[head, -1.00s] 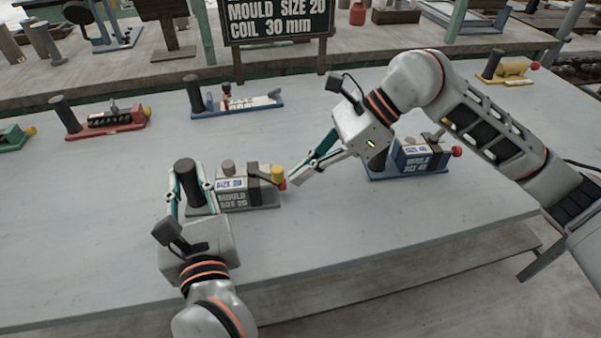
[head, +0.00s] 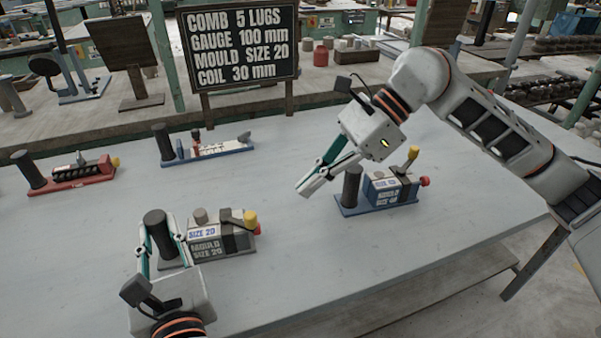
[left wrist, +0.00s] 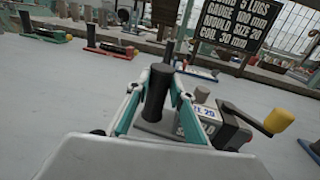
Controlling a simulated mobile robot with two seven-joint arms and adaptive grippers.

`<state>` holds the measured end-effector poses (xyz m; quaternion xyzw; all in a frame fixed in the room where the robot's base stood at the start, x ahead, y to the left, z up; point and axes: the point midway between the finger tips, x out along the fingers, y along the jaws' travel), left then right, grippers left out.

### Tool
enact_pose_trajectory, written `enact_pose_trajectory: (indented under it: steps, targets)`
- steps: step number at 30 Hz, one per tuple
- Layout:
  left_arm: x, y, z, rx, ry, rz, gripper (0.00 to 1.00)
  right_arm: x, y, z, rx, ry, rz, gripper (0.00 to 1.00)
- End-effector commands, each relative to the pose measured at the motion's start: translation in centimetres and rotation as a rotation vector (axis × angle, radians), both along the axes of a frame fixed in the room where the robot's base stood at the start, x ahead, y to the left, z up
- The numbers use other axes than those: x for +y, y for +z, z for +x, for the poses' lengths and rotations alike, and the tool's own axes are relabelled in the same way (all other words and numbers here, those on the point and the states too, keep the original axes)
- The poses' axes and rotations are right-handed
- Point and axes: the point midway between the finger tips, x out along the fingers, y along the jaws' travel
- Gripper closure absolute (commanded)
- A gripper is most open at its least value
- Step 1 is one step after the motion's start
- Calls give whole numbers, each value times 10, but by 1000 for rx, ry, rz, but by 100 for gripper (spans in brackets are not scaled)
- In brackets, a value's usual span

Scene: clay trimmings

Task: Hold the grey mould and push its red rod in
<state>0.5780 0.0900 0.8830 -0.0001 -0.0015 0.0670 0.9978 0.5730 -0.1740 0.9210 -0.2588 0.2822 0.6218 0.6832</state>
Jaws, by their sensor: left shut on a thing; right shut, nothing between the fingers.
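The grey mould (head: 222,241), labelled size 20, stands upright on the table at the left. Its red rod end (head: 257,229) shows at its right side, close against the body, below a yellow-tipped lever (head: 250,218). My left gripper (head: 160,220) is shut around the mould's dark upright post (head: 158,238). My right gripper (head: 304,190) is shut and empty, above the table, right of and apart from the red rod end.
A blue mould (head: 385,190), size 40, stands just right of my right gripper. A red mould (head: 85,173) and another blue-based one (head: 215,150) stand farther back. A sign (head: 245,45) rises behind the table (head: 300,270), whose front is clear.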

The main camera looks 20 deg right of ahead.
Motion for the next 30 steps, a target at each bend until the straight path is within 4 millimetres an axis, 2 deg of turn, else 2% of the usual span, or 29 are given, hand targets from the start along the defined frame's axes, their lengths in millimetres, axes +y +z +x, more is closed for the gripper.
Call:
enact_pose_trajectory:
  steps: [1,3,14,30]
  targets:
    - [-3,-10,-1,20,-6,-3,73,0,-3,0,4,0,0,100]
    - [-2,-9,0,18,-5,-1,58,0,-3,0,4,0,0,100]
    - [-2,-4,-4,8,-3,-1,58,0,-1,0,1,0,0,100]
    - [-14,-6,-73,16,-8,-8,58,0,0,0,0,0,0,100]
